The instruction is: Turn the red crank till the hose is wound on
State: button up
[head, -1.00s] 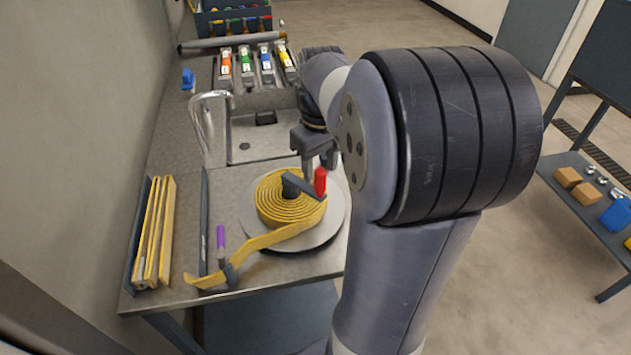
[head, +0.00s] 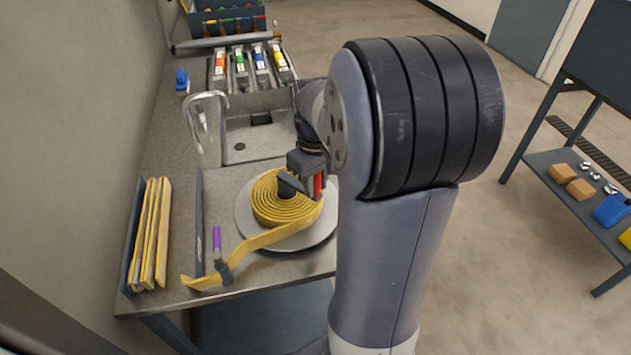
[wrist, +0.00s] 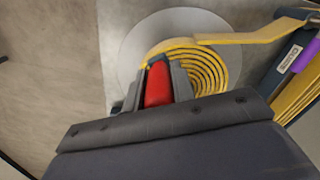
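The yellow hose (head: 283,205) lies in a flat coil of several turns on a round grey plate (head: 325,228). Its loose tail runs left and toward the table's front edge, beside a purple-handled piece (head: 217,240). The dark crank arm (head: 290,184) sits over the middle of the coil and carries the upright red crank handle (head: 318,186). My gripper (head: 316,190) is down at this handle from above. In the wrist view the red handle (wrist: 158,85) fills the space between my gripper's fingers (wrist: 157,84), which look closed on it. The gripper body hides part of the plate.
A sink (head: 255,138) with a steel tap (head: 205,125) lies behind the plate. Coloured-label boxes (head: 250,67) stand farther back. A shelf (head: 560,175) is off to the right.

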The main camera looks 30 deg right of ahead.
grip_shut()
